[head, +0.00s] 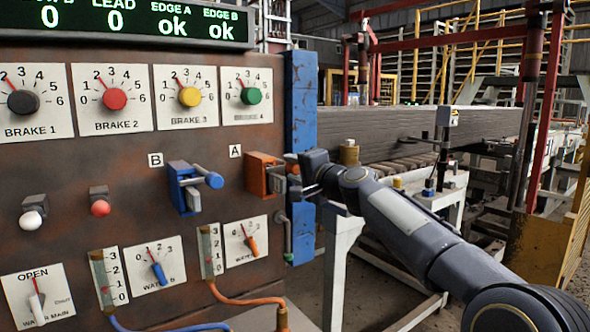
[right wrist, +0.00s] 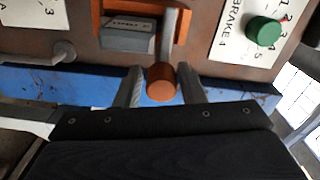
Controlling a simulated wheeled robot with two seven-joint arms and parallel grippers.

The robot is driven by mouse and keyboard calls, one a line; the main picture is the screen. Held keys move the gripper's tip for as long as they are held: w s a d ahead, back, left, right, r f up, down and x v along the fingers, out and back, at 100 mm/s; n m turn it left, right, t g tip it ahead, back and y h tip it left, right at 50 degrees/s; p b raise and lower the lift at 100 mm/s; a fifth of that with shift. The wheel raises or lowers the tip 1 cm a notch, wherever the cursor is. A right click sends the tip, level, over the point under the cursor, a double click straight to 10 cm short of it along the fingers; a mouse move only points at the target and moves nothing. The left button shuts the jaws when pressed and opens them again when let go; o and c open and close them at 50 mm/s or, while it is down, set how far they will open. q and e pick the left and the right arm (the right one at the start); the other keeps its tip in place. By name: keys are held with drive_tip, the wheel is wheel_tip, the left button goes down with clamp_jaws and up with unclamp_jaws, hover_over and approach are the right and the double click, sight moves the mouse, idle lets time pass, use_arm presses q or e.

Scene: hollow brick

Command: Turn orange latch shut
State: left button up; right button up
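The orange latch (head: 262,175) is mounted on the rusty panel under the label A, near its right edge. In the right wrist view its orange housing (right wrist: 186,22) shows at the top, with a grey block inside. A grey lever runs from it to a round orange handle end (right wrist: 161,83). My right gripper (head: 300,184) is at the latch's right side. In the right wrist view the gripper (right wrist: 162,84) has its fingers apart, one on each side of the handle end. Narrow gaps seem to show beside it; firm contact is not visible. My left gripper is not in view.
A blue latch (head: 183,188) under label B sits left of the orange one. Brake dials, including a green knob (head: 250,91), are above. Water gauges and a hooked grey handle (head: 284,228) are below. A blue post (head: 302,100) borders the panel.

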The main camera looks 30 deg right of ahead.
drive_tip(key=shift+s+d, duration=0.1)
drive_tip(key=shift+s, duration=0.45)
drive_tip(key=s+b, duration=0.1)
drive_tip(key=s, duration=0.5)
drive_tip(key=shift+s+d, duration=0.2)
drive_tip(key=shift+s, duration=0.15)
